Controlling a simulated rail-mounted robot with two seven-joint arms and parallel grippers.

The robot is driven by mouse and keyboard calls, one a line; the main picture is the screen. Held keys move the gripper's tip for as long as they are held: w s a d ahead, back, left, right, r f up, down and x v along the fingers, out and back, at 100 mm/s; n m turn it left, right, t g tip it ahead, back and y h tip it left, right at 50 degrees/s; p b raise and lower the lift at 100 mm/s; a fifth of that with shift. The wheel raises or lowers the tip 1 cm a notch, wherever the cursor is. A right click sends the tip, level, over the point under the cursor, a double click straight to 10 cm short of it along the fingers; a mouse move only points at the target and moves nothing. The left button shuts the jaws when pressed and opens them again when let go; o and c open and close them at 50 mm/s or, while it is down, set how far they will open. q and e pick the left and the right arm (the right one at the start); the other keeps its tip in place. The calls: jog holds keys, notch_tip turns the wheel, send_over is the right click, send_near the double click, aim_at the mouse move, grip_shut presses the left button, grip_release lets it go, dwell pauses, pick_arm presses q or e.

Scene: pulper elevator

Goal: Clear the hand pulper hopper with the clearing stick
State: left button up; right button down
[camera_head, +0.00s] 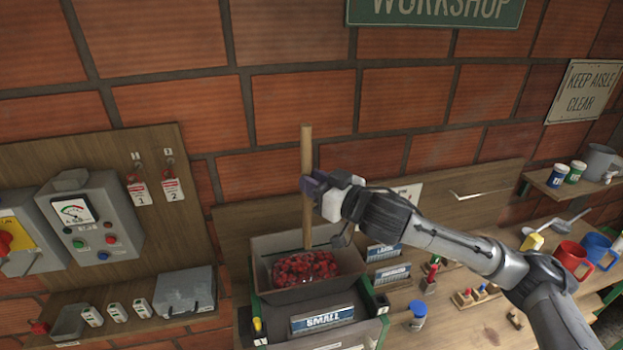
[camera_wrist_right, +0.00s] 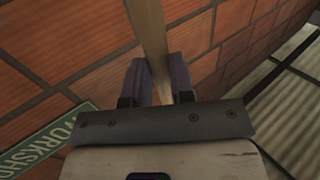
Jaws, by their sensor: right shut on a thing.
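The clearing stick (camera_head: 306,160) is a long wooden rod, held nearly upright by my right gripper (camera_head: 322,192). In the right wrist view the stick (camera_wrist_right: 149,40) passes between the two fingers of my right gripper (camera_wrist_right: 157,85). The hopper (camera_head: 262,255) is a grey open box below, holding a heap of red cherries (camera_head: 303,270). The stick's lower end is over the back of the hopper; whether it touches the cherries cannot be told. My left gripper is in neither view.
A sign reading SMALL (camera_head: 322,320) is on the front below the hopper. A control box (camera_head: 90,225) and a grey case (camera_head: 184,291) are at the left. Red (camera_head: 572,257) and blue (camera_head: 601,250) mugs stand on the right bench. A brick wall (camera_head: 300,105) is close behind.

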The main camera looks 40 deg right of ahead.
jog(key=s+a+b, duration=0.1)
jog(key=s+a, duration=0.4)
jog(key=s, duration=0.3)
jog(key=shift+s+a, duration=0.2)
jog(key=shift+s, duration=0.2)
